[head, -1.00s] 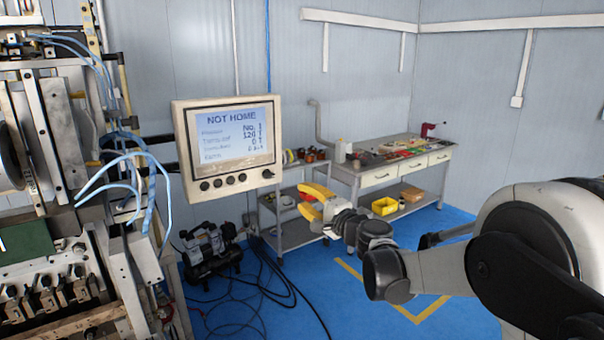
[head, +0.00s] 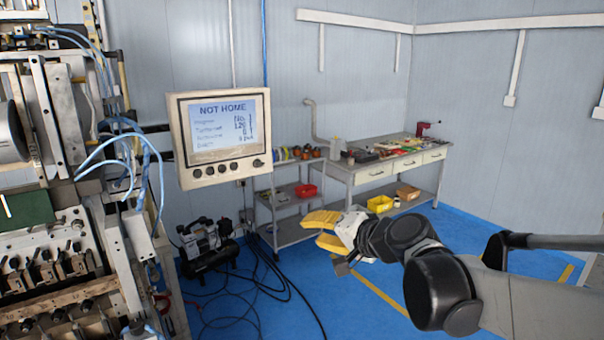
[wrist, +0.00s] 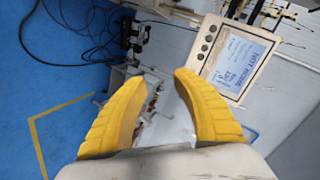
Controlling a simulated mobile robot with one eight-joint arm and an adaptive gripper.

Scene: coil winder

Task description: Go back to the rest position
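My gripper (head: 328,232) has yellow fingers and is in the middle of the head view, above the blue floor, in front of the shelf cart. In the wrist view, its two fingers (wrist: 158,85) stand apart with nothing between them, so it is open and empty. My arm reaches in from the right of the head view. The control screen (head: 222,130) reads "NOT HOME" and hangs left of my gripper. The screen also shows, tilted, at the upper right of the wrist view (wrist: 235,60).
The coil winding machine (head: 60,240) with light blue hoses fills the left side. A compressor (head: 207,245) and black cables lie on the floor. A shelf cart (head: 295,230) and a workbench (head: 400,160) stand at the back. The blue floor at front centre is mostly clear.

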